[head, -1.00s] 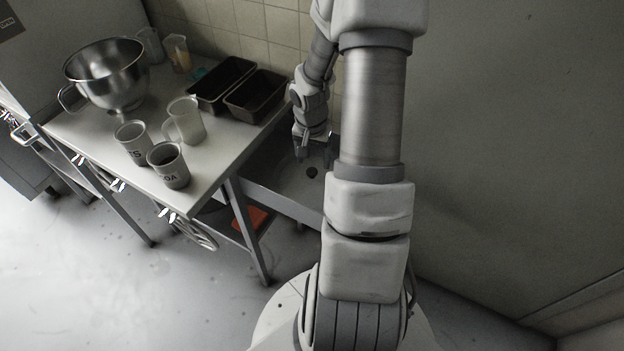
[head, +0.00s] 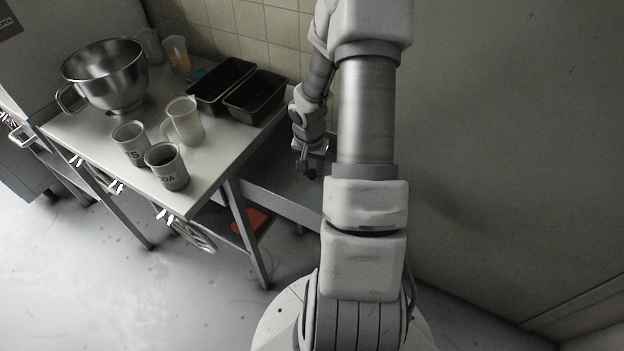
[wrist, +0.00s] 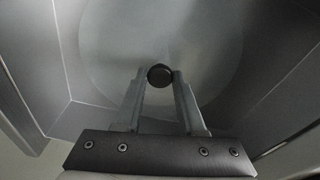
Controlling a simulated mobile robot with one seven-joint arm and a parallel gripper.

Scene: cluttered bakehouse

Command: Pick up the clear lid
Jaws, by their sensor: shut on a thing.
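The clear lid (wrist: 205,55) is a faint, see-through round disc with a dark round knob (wrist: 160,75) at its middle in the wrist view. My gripper (wrist: 159,77) is shut on the knob, with one finger on each side of it. In the head view my gripper (head: 309,170) points down over the grey basin right of the table. The lid's outline is hard to make out there, partly behind my arm. I cannot tell whether the lid still touches the surface under it.
The grey basin (head: 275,197) has raised walls close around the lid. The table (head: 205,165) to the left holds a steel bowl (head: 105,80), several mugs and jugs, and two dark loaf tins (head: 255,97). A tiled wall (head: 255,30) stands behind.

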